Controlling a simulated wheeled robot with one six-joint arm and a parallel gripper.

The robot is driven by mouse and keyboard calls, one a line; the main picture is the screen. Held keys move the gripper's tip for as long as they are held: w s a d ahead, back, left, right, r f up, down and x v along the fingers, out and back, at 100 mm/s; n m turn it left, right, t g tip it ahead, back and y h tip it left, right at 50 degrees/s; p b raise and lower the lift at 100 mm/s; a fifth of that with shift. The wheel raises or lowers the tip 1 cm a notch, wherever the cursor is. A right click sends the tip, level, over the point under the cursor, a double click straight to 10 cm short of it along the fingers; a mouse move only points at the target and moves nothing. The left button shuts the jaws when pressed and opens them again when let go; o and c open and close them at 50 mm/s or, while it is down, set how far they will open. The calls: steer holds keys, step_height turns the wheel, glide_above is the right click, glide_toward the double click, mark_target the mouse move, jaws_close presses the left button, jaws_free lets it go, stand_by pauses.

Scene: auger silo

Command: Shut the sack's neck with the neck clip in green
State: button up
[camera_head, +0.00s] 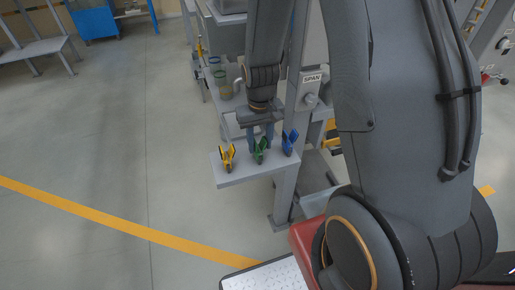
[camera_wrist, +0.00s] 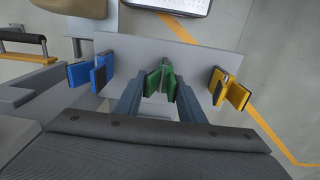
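The green neck clip (camera_head: 260,151) stands on a small grey shelf (camera_head: 232,178), between a yellow clip (camera_head: 227,157) and a blue clip (camera_head: 289,142). In the wrist view the green clip (camera_wrist: 152,82) is between the two fingers of my gripper (camera_wrist: 160,92). The fingers are apart, one on each side of the clip, and a gap seems to show on both sides. In the head view my gripper (camera_head: 261,136) points down just over the green clip. I cannot make out the sack or its neck for sure in either view.
A grey post (camera_head: 288,190) with a SPAN plate (camera_head: 312,78) stands right beside the shelf. Jars (camera_head: 222,84) sit on a rack behind.

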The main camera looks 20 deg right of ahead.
steer(key=shift+a+p, duration=0.3)
steer(key=shift+p, duration=0.05)
steer(key=shift+c, duration=1.4)
steer(key=shift+c, duration=0.7)
steer(key=shift+c, duration=0.2)
steer(key=shift+d+r+p, duration=0.1)
steer(key=shift+r+p, duration=1.9)
steer(key=shift+r, duration=0.5)
steer(key=shift+c, duration=0.2)
